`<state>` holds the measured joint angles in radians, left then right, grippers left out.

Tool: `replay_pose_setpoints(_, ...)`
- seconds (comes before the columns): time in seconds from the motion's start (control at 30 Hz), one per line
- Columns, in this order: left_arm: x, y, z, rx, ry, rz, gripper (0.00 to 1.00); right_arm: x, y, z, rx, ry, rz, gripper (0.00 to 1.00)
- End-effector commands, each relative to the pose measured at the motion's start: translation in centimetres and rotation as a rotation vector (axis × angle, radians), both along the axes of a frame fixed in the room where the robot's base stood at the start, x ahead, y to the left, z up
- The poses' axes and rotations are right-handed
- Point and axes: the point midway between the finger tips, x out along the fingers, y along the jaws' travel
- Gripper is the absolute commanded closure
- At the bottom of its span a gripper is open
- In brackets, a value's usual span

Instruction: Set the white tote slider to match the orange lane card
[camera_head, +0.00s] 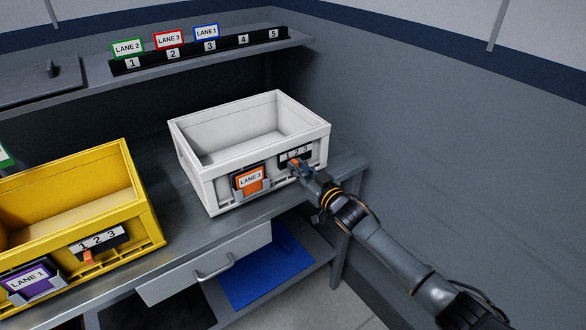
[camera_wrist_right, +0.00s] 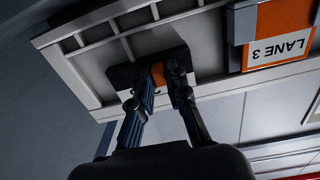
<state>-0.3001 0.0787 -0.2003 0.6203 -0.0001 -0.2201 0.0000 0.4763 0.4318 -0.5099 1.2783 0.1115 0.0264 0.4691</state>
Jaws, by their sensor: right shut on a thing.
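The white tote (camera_head: 208,190) stands on the grey shelf, open and seemingly empty. The orange lane card (camera_head: 250,180) in its front holder reads LANE 3; it also shows upside down in the right wrist view (camera_wrist_right: 284,30). To the right of the card is a dark slider plate marked 1 2 3 (camera_head: 306,155). My right gripper (camera_head: 298,168) is shut on the small orange slider knob (camera_wrist_right: 158,74) at the plate. The fingers hide part of the plate, so I cannot tell exactly which number the knob sits under. My left gripper is not in view.
A yellow tote (camera_head: 145,210) with a purple LANE 1 card (camera_head: 28,280) stands at left. An upper rack (camera_head: 190,57) holds green, red and blue lane cards. A drawer (camera_head: 205,265) and blue mat (camera_head: 265,270) are below. A wall is at right.

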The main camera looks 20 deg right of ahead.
Motion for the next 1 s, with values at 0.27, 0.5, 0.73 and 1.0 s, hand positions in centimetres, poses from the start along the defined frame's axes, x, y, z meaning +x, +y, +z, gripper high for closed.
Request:
replay_pose_setpoints(0.27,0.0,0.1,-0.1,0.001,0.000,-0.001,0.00,0.2,-0.6,-0.1,-0.001,0.001,0.000,0.95)
replay_pose_setpoints(0.5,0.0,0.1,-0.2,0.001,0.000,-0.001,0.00,0.3,-1.0,-0.1,-0.001,0.001,0.000,0.95)
replay_pose_setpoints(0.73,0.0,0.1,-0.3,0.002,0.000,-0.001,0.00,0.5,-1.5,-0.1,-0.001,0.001,-0.001,0.95)
replay_pose_setpoints(1.0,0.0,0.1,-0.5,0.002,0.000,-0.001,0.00,0.6,-2.0,-0.1,-0.001,0.001,-0.001,0.95)
